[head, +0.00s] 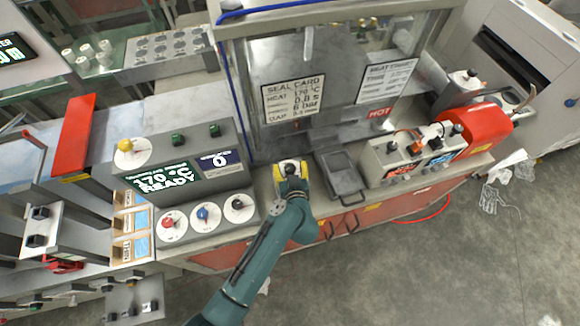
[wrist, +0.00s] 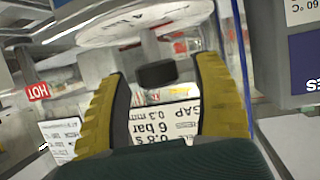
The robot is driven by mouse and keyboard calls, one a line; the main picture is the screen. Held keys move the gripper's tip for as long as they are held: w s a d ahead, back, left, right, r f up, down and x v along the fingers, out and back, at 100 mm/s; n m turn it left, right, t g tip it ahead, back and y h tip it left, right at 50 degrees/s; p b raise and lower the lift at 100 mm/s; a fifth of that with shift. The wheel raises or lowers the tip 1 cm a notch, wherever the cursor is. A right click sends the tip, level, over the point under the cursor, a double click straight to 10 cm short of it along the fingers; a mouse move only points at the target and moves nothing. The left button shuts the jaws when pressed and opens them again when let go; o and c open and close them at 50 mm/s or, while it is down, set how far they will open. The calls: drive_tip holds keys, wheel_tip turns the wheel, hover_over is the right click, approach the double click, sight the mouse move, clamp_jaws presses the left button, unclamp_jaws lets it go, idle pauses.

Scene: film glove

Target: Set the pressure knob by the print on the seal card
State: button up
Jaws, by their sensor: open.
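The seal card (head: 293,99) hangs on the clear front of the press. Its print gives heat 170 °C, 0.8 s, 6 bar and a small gap value. In the wrist view the card (wrist: 178,122) is upside down behind the fingers and reads 6 bar, 0.8 s and 0.3 mm. My gripper (head: 291,166) is at the press's front edge. In the wrist view, its yellow fingers (wrist: 158,85) are open on either side of a dark knob (wrist: 157,73). The knob is below a white round dial (wrist: 145,22), whose markings I cannot read. I cannot tell whether the fingers touch it.
Left of my gripper, a grey control box (head: 180,165) displays 170 °C READY and 0. Red (head: 167,223), blue (head: 203,213) and black (head: 238,203) knobs are on its lower panel. A HOT sign (head: 380,112) and a dark tray (head: 341,172) are to the right.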

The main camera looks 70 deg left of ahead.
drive_tip(key=shift+d, duration=0.1)
drive_tip(key=c, duration=1.2)
drive_tip(key=shift+s+m+t+p, duration=0.15)
drive_tip(key=shift+m+t+p, duration=0.25)
drive_tip(key=shift+t+p, duration=0.1)
drive_tip(key=p, duration=0.1)
drive_tip(key=m+t+p, duration=0.1)
drive_tip(key=shift+r+m+t+h+p, duration=0.2)
drive_tip(key=shift+m+t+h+p, duration=0.1)
drive_tip(key=shift+h+p, duration=0.1)
drive_tip(key=shift+f+m+t+p, duration=0.1)
drive_tip(key=shift+m+t+p, duration=0.3)
drive_tip(key=shift+p, duration=0.6)
drive_tip(key=shift+f+t+h, duration=0.2)
drive_tip(key=shift+t+h, duration=0.1)
drive_tip(key=shift+h, duration=0.1)
